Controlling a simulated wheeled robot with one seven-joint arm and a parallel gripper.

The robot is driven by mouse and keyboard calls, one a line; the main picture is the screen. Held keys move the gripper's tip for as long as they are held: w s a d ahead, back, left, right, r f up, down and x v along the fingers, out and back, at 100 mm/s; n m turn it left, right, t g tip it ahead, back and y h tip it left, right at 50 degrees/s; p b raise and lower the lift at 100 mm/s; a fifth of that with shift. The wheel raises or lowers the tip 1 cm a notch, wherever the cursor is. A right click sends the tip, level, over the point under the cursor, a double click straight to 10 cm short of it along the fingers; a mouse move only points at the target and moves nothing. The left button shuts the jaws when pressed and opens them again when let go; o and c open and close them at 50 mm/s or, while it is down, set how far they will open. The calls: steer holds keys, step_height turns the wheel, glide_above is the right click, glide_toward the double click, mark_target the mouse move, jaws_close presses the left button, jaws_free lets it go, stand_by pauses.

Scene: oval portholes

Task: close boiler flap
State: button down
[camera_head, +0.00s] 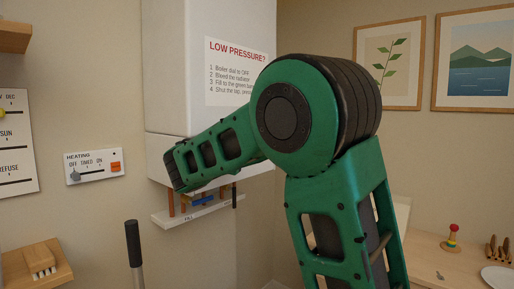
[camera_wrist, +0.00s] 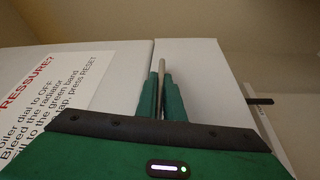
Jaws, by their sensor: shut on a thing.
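The white boiler (camera_head: 205,75) hangs on the wall in the head view and carries a "LOW PRESSURE?" notice (camera_head: 238,72). A seam runs above its lower white part (camera_head: 158,146); my arm covers much of this part. I cannot tell from the head view how the flap stands. In the wrist view the fingers of my gripper (camera_wrist: 162,95) point at the white boiler surface (camera_wrist: 115,70). They are shut on a thin grey bar (camera_wrist: 162,68), which stands against a white panel (camera_wrist: 200,75); whether the bar belongs to the flap is unclear. The fingertips are hidden in the head view.
Pipes and a blue tap handle (camera_head: 202,200) sit under the boiler above a white strip (camera_head: 195,212). A heating control (camera_head: 94,166) is on the left wall. A dark-topped stick (camera_head: 133,245) stands in front. A wooden table (camera_head: 440,265) is at right.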

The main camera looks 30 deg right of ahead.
steer(key=shift+w+d+f, duration=0.1)
stand_by(0.3)
steer(key=c, duration=1.9)
jaws_free()
steer(key=shift+w+f, duration=0.1)
steer(key=shift+w, duration=0.05)
steer(key=v, duration=1)
steer(key=shift+s+a, duration=0.2)
steer(key=shift+a, duration=0.05)
steer(key=shift+d+f, duration=0.1)
steer(key=shift+f, duration=0.05)
